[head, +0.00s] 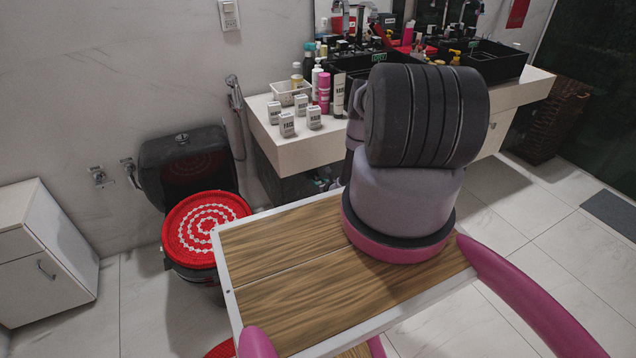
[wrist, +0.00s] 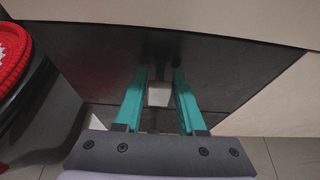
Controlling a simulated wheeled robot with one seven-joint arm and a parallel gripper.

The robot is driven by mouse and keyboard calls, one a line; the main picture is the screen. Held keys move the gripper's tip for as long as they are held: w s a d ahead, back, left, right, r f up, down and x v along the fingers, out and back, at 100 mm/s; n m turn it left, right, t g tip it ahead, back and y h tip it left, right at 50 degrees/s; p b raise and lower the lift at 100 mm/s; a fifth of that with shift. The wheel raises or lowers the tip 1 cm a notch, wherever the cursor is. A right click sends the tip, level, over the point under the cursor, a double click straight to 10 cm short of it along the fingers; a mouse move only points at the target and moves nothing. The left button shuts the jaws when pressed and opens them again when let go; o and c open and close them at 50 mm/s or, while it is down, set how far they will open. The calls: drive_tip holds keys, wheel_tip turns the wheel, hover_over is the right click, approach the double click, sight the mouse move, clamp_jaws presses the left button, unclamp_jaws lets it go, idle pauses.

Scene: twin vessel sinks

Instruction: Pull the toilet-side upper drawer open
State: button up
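The vanity (head: 310,150) has a pale top and stands right of the toilet in the head view. My arm hides much of its front, and I cannot make out the toilet-side upper drawer clearly there. In the wrist view a pale panel (wrist: 215,22) runs along the top edge, above a dark surface (wrist: 235,75); I cannot tell whether the panel is the drawer front. My gripper (wrist: 159,76) has its two teal fingers apart, pointing at the dark surface. A small pale patch shows between the fingers; I cannot tell what it is.
The toilet (head: 185,165) with a red patterned lid cover is at left, also at the wrist view's left edge (wrist: 12,55). A white cabinet (head: 45,255) stands farther left. Bottles and small boxes (head: 301,105) crowd the vanity top.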

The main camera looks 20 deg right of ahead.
clamp_jaws()
idle(1.2)
